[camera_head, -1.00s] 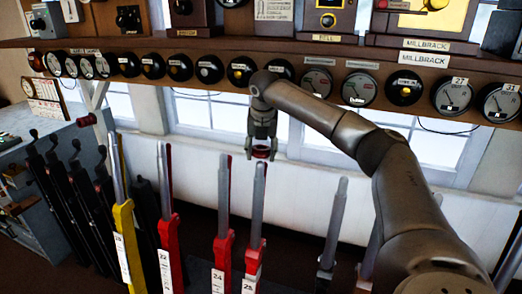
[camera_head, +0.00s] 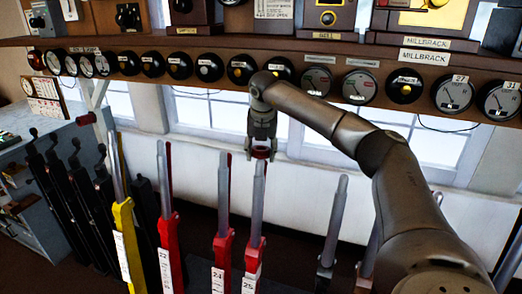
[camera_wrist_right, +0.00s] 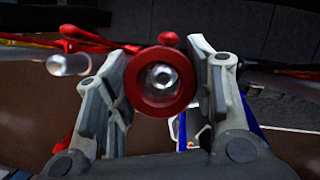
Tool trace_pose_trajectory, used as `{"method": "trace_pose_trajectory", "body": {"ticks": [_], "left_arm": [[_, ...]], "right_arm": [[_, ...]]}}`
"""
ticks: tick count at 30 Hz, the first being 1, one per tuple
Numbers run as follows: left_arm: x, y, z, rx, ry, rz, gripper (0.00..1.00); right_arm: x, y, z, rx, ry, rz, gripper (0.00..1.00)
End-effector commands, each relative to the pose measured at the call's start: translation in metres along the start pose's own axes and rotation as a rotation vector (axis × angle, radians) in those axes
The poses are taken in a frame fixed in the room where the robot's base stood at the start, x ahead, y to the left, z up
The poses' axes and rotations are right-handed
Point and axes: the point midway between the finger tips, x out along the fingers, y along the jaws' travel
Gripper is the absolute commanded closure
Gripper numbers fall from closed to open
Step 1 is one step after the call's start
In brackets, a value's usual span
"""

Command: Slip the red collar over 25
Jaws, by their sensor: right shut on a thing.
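My right gripper (camera_head: 261,150) is shut on the red collar (camera_head: 261,153), directly above lever 25 in the head view. Lever 25 (camera_head: 258,200) has a grey upright handle, a red lower part and a white number plate. In the right wrist view the collar (camera_wrist_right: 135,92) is a round ring between the two fingers (camera_wrist_right: 160,85). The shiny round tip of a lever (camera_wrist_right: 162,77) shows through its hole, roughly centred. The collar's lower edge meets the lever top in the picture; I cannot tell whether the tip is inside it. My left gripper is out of view.
Red lever 24 (camera_head: 223,210) stands close to the left, with another red lever (camera_head: 166,215) and a yellow one (camera_head: 122,215) further left. A grey lever (camera_head: 334,220) stands to the right. A shelf with dials (camera_head: 317,80) runs behind the gripper.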

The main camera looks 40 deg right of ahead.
Motion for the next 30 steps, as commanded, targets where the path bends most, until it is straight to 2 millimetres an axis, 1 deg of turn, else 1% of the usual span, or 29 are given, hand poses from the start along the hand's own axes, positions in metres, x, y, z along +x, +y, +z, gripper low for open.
{"method": "trace_pose_trajectory", "body": {"ticks": [30], "left_arm": [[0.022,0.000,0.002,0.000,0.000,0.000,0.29]], "right_arm": [[0.029,0.000,-0.013,0.000,-0.001,0.000,0.72]]}}
